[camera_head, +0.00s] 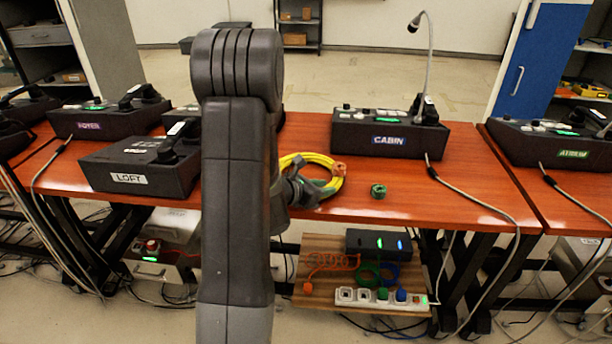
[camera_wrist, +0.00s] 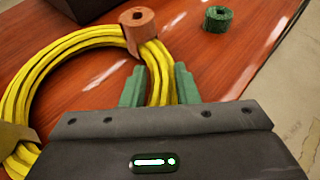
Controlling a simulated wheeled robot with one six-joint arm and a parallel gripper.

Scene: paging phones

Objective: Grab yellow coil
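The yellow coil (camera_head: 318,157) is a ring of cable lying on the red-brown table, bound with an orange-brown wrap (camera_wrist: 140,27). In the wrist view the ring (camera_wrist: 45,62) fills the left side, with a tan wrap at lower left. My gripper (camera_wrist: 160,72) is at the near right side of the ring. Its two green fingers stand on either side of the yellow strand, close to it. I cannot tell whether they press on it. In the head view my gripper (camera_head: 312,190) is partly hidden behind my arm.
A small green roll (camera_head: 378,190) lies to the right of the coil; it also shows in the wrist view (camera_wrist: 217,19). The CABIN phone console (camera_head: 389,140) stands behind right, the LOFT console (camera_head: 142,168) left. A wooden shelf with a power strip (camera_head: 380,297) is below.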

